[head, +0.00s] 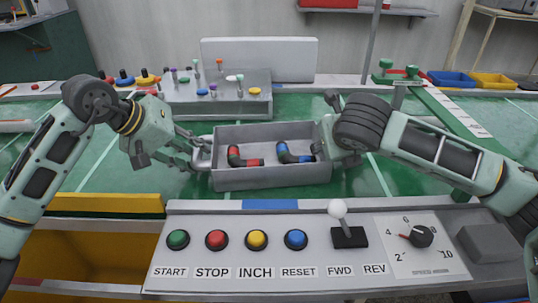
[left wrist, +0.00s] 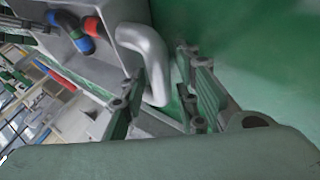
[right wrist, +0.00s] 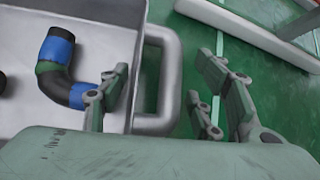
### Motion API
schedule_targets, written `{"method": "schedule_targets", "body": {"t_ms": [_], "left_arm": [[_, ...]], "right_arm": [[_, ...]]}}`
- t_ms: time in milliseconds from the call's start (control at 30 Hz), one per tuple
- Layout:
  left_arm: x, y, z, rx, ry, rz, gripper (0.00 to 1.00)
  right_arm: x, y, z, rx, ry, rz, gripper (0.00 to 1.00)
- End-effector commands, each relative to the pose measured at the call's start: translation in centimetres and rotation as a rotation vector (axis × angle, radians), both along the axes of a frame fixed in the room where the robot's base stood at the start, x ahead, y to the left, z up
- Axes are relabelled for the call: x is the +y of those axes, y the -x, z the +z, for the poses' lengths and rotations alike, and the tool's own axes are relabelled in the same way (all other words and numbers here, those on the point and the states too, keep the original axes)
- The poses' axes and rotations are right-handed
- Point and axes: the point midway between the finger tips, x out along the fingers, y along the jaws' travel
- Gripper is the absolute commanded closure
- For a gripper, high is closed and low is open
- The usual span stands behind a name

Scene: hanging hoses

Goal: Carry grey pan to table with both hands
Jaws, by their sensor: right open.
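The grey pan (head: 270,183) sits upright on the green surface in the middle of the head view, with a loop handle at each end. In the head view my right arm hides the right handle.
A control panel (head: 315,275) with coloured buttons, a lever and a dial lies in front of the pan. A grey box with coloured knobs (head: 218,98) stands behind it. A blue bin (head: 452,78) and a yellow bin (head: 494,80) stand at the back right. Green surface is free on both sides.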

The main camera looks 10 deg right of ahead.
Motion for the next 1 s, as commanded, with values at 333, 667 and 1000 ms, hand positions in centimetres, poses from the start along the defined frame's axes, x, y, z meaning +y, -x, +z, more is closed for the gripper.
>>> {"method": "schedule_targets", "body": {"t_ms": [333, 667, 1000], "left_arm": [[-0.12, -0.09, -0.24, 0.0, -0.001, 0.0, 0.73], [-0.09, -0.08, -0.23, 0.0, -0.001, 0.0, 1.0], [0.02, -0.1, -0.23, 0.001, -0.003, 0.001, 1.0]], "right_arm": [[0.01, -0.18, -0.18, -0.001, 0.0, 0.002, 0.43], [-0.12, -0.2, -0.13, -0.001, 0.001, -0.002, 0.72], [-0.42, -0.24, -0.08, -0.002, 0.005, -0.009, 1.0]]}}
